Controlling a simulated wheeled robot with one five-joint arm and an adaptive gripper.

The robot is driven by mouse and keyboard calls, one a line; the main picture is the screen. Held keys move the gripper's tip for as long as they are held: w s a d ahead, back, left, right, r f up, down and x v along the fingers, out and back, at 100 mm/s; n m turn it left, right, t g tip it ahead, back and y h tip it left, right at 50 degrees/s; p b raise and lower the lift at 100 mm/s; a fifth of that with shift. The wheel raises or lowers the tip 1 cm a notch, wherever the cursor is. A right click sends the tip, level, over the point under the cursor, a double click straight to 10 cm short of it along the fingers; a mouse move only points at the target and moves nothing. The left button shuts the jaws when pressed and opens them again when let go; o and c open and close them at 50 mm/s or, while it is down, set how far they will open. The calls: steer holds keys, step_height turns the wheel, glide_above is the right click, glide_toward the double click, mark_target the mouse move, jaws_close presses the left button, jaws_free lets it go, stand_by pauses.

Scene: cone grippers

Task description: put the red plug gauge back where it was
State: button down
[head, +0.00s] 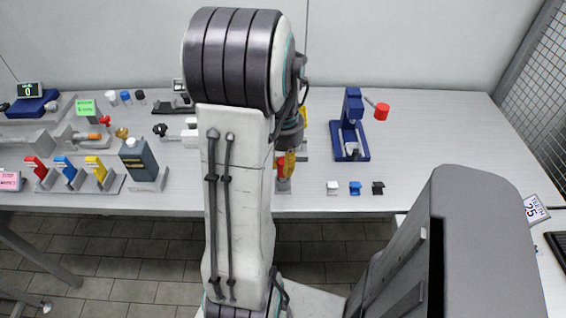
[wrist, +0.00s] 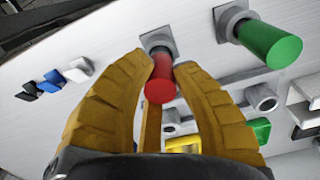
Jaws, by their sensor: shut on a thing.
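The red plug gauge (wrist: 160,88) is between the yellow fingers of my gripper (wrist: 163,64) in the wrist view, and they are shut on it. A square grey holder (wrist: 157,37) with a round collar lies in line with the gauge's far end. I cannot tell whether the gauge is seated in it or just in front of it. A green plug gauge (wrist: 270,45) sits in a similar holder to the right. In the head view my arm hides most of the gripper (head: 290,160); a bit of red shows beside the fingers.
A blue press (head: 350,128) with a red knob (head: 381,111) stands right of my gripper. White, blue and black blocks (head: 355,188) line the bench's front edge. Several coloured items and a dark bottle (head: 138,160) stand at left. The bench's right part is clear.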

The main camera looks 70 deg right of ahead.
steer(key=shift+f, duration=0.2)
steer(key=c, duration=1.1)
jaws_free()
steer(key=shift+r, duration=0.1)
step_height(320, 180, up, 12)
steer(key=shift+w+r, duration=0.1)
steer(key=shift+r, duration=0.05)
